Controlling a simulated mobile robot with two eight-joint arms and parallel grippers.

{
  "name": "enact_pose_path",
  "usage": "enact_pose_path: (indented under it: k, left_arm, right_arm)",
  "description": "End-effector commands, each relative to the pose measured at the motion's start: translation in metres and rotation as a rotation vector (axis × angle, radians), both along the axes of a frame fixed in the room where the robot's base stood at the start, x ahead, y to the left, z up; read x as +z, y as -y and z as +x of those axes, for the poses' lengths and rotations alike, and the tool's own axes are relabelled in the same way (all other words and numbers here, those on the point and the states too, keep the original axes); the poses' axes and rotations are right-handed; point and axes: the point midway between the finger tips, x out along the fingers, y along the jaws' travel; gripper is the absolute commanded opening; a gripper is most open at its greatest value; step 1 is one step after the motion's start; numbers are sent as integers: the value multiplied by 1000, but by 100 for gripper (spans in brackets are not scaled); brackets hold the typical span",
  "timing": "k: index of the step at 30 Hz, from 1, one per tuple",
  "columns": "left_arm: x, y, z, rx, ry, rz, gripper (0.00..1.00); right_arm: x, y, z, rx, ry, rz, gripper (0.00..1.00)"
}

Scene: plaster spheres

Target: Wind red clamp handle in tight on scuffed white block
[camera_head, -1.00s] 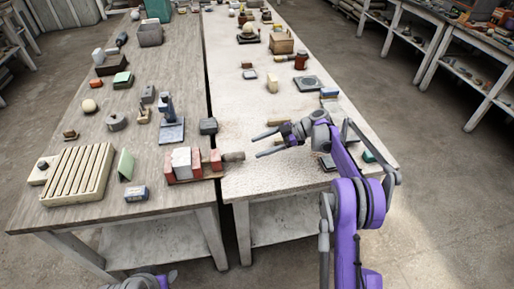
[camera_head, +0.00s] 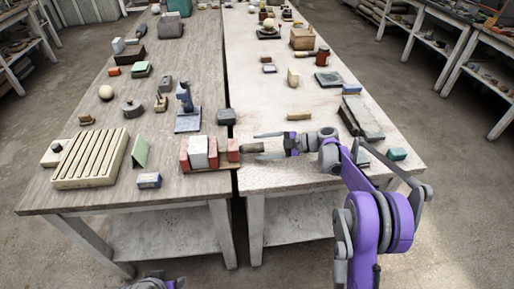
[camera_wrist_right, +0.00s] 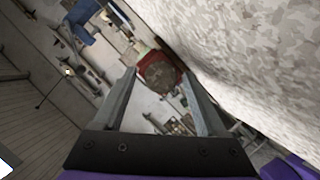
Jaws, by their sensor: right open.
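The red clamp (camera_head: 233,150) sits at the right edge of the left table, with its handle, a brown cylinder (camera_head: 250,148), pointing right over the gap. A white block (camera_head: 198,153) stands between red jaw pieces. Scuffs are too small to make out. My right gripper (camera_head: 257,147) is open, its fingers either side of the handle in the head view. In the right wrist view the round handle end (camera_wrist_right: 160,74) shows between the fingertips with red behind it. Contact cannot be told.
A small wooden piece (camera_head: 299,117) and a grey slab (camera_head: 362,118) lie on the right table.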

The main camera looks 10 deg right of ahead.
Motion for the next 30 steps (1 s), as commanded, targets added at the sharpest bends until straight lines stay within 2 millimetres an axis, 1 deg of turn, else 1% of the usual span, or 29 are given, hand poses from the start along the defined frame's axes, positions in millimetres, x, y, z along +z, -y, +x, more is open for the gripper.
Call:
enact_pose_path:
  k: [1,6,14,15,17,18,23,27,30]
  left_arm:
    - [0,0,0,0,0,0,50]
    - [0,0,0,0,0,0,50]
    - [0,0,0,0,0,0,50]
    - [0,0,0,0,0,0,50]
    - [0,0,0,0,0,0,50]
    - [0,0,0,0,0,0,50]
    - [0,0,0,0,0,0,50]
    - [0,0,0,0,0,0,50]
    - [0,0,0,0,0,0,50]
  right_arm:
    - [-2,-7,2,1,0,0,74]
    - [-6,-17,5,0,-1,0,74]
    - [-6,-18,6,0,-1,0,74]
    - [-6,-18,5,0,-1,0,73]
    - [-6,-18,6,0,-1,0,62]
    - [-6,-18,5,0,-1,0,55]
    - [-6,-18,5,0,-1,0,26]
    - [-6,-18,5,0,-1,0,1]
    - [-6,-18,5,0,-1,0,0]
